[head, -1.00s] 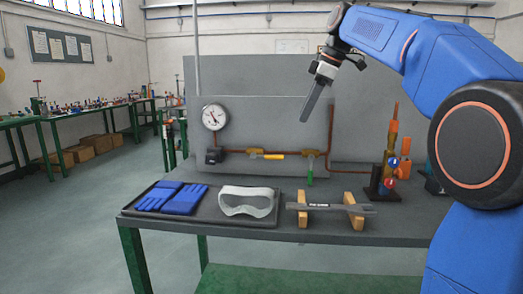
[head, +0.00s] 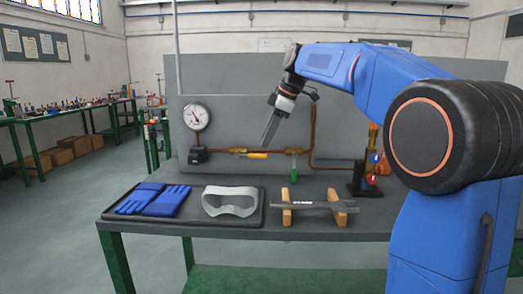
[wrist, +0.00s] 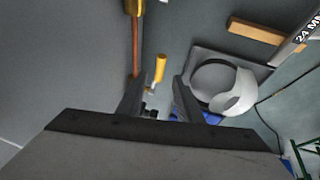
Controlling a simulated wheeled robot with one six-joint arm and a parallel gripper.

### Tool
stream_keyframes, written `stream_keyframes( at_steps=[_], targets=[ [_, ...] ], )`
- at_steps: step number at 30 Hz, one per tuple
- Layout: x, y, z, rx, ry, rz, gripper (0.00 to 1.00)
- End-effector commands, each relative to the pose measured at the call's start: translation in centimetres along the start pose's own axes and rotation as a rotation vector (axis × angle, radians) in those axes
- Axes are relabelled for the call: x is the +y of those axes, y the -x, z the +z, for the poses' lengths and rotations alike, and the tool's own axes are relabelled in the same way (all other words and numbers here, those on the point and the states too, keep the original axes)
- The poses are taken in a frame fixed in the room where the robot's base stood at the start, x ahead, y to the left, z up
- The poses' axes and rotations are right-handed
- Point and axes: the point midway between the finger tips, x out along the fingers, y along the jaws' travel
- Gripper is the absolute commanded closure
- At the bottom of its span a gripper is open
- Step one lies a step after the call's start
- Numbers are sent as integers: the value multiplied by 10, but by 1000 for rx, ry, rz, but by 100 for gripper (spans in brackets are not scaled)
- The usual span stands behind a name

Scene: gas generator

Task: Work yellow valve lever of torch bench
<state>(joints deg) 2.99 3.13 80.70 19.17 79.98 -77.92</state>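The yellow valve lever (head: 257,155) lies roughly level on the copper pipe line at the bench's back panel, right of the round gauge. It also shows in the wrist view (wrist: 160,69), between and beyond my fingers. My gripper (head: 266,145) points down and slightly left, its tips just above the lever in the head view. In the wrist view my gripper (wrist: 159,90) has its two dark fingers apart with nothing held between them. I cannot tell how far the tips are from the lever in depth.
A green lever (head: 293,174) hangs down to the right. A pressure gauge (head: 195,116) stands left. A torch stand (head: 366,180) is at right.

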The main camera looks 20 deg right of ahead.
Motion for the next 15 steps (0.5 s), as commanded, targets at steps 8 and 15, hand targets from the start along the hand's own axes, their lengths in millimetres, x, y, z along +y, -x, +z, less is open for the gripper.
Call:
stream_keyframes(
  at_steps=[8, 15],
  targets=[
    [0, -41, 0, -1, 0, -2, 67],
    [0, -55, 0, 0, 0, 0, 67]
  ],
)
